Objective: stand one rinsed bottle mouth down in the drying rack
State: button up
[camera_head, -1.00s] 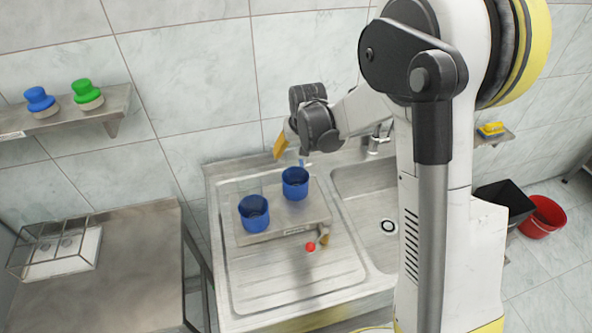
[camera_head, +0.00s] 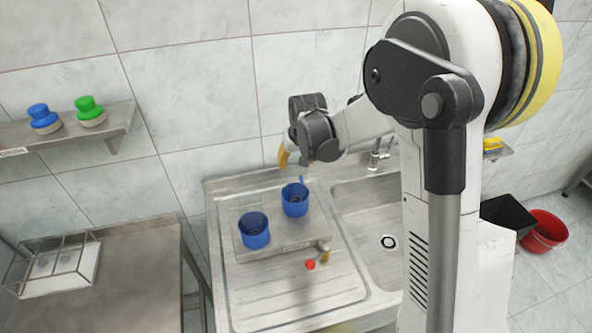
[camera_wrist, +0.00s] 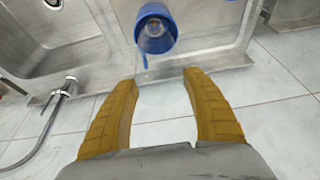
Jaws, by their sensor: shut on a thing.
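My gripper (camera_wrist: 163,100) has two yellow fingers spaced apart around a faint, clear, rounded thing (camera_wrist: 163,97), which looks like a transparent bottle; its outline is hard to make out. In the head view my gripper (camera_head: 284,156) is above and behind two blue cups (camera_head: 254,231), (camera_head: 296,199) on a metal block; the held thing cannot be made out there. One blue cup also shows ahead of the fingers in the wrist view (camera_wrist: 155,28), apart from them, with something clear inside. A wire rack with a white base (camera_head: 58,272), seemingly the drying rack, stands on the left table.
A sink (camera_head: 365,205) with a tap lies right of the drainboard (camera_head: 290,300). A small red-ended item (camera_head: 311,264) lies by the block. A shelf (camera_head: 70,132) holds a blue and a green cap-like object. The left table (camera_head: 130,270) is mostly clear.

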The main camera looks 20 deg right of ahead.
notch_tip(320, 180, up, 21)
jog(key=p, duration=0.9)
jog(key=shift+r+p, duration=0.2)
jog(key=shift+p, duration=0.2)
